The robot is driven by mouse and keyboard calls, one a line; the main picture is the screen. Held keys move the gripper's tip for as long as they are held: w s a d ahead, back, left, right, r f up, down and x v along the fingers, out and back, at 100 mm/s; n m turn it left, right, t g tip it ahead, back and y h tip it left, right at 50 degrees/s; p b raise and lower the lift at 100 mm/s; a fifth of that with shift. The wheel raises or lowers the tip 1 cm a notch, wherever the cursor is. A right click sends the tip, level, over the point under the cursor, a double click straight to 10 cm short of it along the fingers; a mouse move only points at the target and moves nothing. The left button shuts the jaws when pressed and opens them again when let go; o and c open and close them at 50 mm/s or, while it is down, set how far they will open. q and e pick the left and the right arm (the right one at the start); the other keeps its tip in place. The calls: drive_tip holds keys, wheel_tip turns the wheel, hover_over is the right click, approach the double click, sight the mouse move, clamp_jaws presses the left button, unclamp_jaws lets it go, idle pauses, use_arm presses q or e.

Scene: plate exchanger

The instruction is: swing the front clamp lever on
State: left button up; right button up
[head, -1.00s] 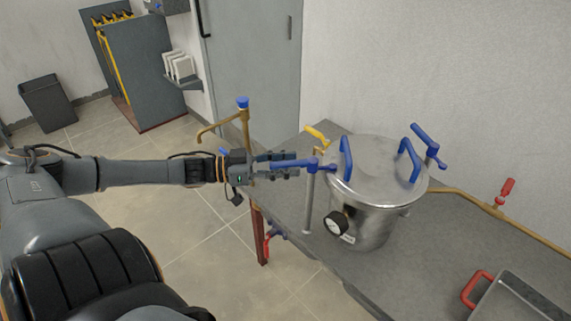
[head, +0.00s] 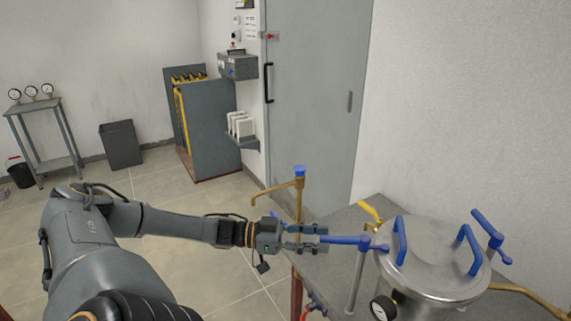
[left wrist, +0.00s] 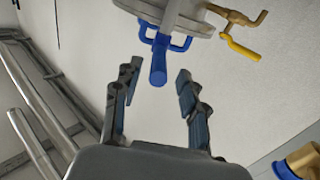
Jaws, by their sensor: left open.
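The front clamp lever (head: 350,240) is a blue bar on an upright grey rod (head: 356,285), at the left side of a steel pot (head: 432,272) with a lid. The lever points left, toward my left gripper (head: 322,238). My left gripper is open, with its fingertips at the lever's free end. In the left wrist view, the lever's blue end (left wrist: 158,72) shows between and just beyond the two spread fingertips (left wrist: 157,78), with gaps on both sides. A second blue clamp (head: 490,236) stands at the pot's right side. My right gripper is out of view.
The lid has two blue handles (head: 400,240). A yellow-handled valve (head: 370,212) is behind the pot, and a brass tap with a blue top (head: 299,185) stands behind my gripper. A gauge (head: 382,308) is on the pot's front. Open floor lies left of the bench.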

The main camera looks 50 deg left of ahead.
use_arm(q)
drive_tip(key=v, duration=0.7)
drive_tip(key=shift+a, duration=0.15)
idle(0.3)
